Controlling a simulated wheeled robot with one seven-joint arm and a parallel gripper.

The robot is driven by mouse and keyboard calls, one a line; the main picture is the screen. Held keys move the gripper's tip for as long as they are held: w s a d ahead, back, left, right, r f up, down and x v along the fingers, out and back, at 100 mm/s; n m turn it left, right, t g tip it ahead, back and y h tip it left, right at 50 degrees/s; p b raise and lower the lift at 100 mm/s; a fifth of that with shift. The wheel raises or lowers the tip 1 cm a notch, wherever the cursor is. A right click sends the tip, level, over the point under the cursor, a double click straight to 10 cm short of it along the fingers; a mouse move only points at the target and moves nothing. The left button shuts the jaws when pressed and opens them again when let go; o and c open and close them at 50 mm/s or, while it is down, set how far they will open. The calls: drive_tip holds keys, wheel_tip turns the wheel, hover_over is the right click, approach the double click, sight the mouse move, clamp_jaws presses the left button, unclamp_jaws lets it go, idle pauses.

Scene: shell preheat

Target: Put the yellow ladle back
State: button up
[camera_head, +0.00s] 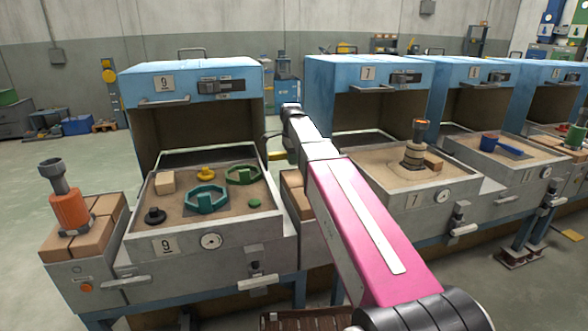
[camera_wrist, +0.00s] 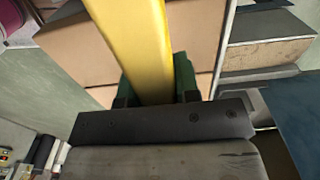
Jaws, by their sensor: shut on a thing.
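In the wrist view the yellow ladle (camera_wrist: 135,45) shows as a smooth, long yellow part running up out of the picture. My gripper (camera_wrist: 156,85) is shut on it, with the dark green fingers on both sides. The ladle's far end is out of that view. In the head view my arm hides the gripper. A small yellow piece (camera_head: 278,155) shows left of the arm's far end, between station 9 and station 7; I cannot tell for sure that it is the ladle.
Tan bricks (camera_wrist: 85,45) lie behind the ladle in the wrist view. Station 9's sand tray (camera_head: 215,225) holds green rings, knobs and a block. Station 7's sand tray (camera_head: 375,165) holds a stacked piece. An orange cylinder (camera_head: 69,210) stands on bricks at left.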

drive_tip(key=shift+w+d+f, duration=0.4)
drive_tip(key=shift+w+f, duration=0.2)
drive_tip(key=shift+w, duration=0.1)
drive_tip(key=shift+f, duration=1.9)
drive_tip(key=o, duration=1)
drive_tip(key=shift+f, duration=0.15)
wheel_tip(320, 180, up, 12)
drive_tip(key=shift+r, duration=0.15)
